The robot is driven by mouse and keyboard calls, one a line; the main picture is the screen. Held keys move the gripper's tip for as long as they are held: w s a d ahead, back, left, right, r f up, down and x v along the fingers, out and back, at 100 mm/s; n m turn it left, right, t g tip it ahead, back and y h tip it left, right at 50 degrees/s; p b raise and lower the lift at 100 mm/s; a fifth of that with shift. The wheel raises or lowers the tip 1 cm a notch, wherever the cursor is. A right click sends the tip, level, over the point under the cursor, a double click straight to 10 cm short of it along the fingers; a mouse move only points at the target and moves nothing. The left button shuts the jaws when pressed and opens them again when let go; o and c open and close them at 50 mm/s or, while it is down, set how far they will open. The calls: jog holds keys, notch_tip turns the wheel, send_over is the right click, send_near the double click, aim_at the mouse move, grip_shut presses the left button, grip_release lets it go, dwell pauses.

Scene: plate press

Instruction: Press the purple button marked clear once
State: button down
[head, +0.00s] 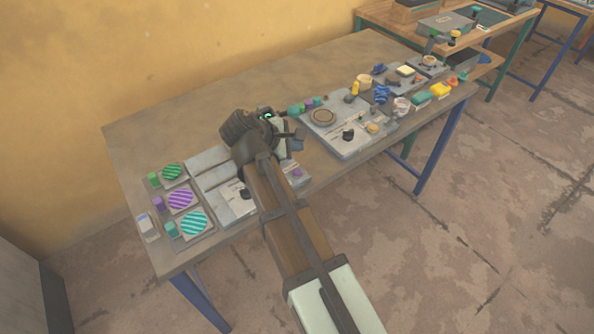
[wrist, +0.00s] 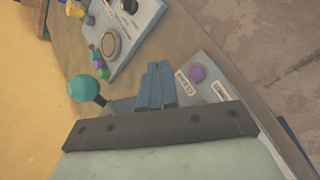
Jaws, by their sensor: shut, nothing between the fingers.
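The purple button (wrist: 197,74) is a round cap on a grey panel (wrist: 218,68) in the wrist view, right of my fingertips and apart from them in the picture. In the head view the purple button (head: 297,172) shows just right of my arm, near the table's front edge. My gripper (wrist: 159,68) has its blue-grey fingers together with nothing between them. In the head view my gripper (head: 297,141) is over the press area, and my arm hides part of the panel. Height above the panel is hard to tell.
A teal ball knob (wrist: 85,88) on a dark stalk stands left of my fingers. A grey panel with a round disc (head: 323,116) lies to the right. Striped green, purple and teal plates (head: 181,198) lie at the left. Several small objects crowd the table's right end.

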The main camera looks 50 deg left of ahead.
aim_at(295, 173)
jog(key=shift+f, duration=3.35)
jog(key=shift+f, duration=0.15)
jog(key=shift+f, duration=0.3)
jog(key=shift+f, duration=0.35)
dwell(0.4)
jog(key=shift+r, duration=0.8)
jog(key=shift+r, duration=2.5)
